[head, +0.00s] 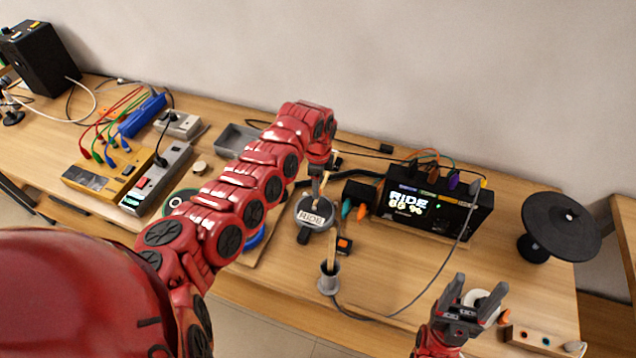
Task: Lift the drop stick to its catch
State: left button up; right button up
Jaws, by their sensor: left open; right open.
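A light wooden stick (331,248), which looks like the drop stick, stands nearly upright beside a round grey pad (314,228) labelled "RIDE". Its lower end is in a small grey cup (328,281). Its upper part is close to my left gripper (317,192), which points down above the pad. That gripper is open, but its fingers are small and partly merge with the stick, so contact cannot be told. I cannot make out the catch; my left wrist covers that area. My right gripper (474,290) is open at the lower right, apart from the stick.
A black round pad (560,228) stands far right. A grey tray (238,140), a yellow box (112,177) and a power strip (158,180) lie left on the wooden table.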

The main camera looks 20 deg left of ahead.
pick_arm(q)
jog(key=shift+f, duration=0.9)
grip_shut()
dwell(0.8)
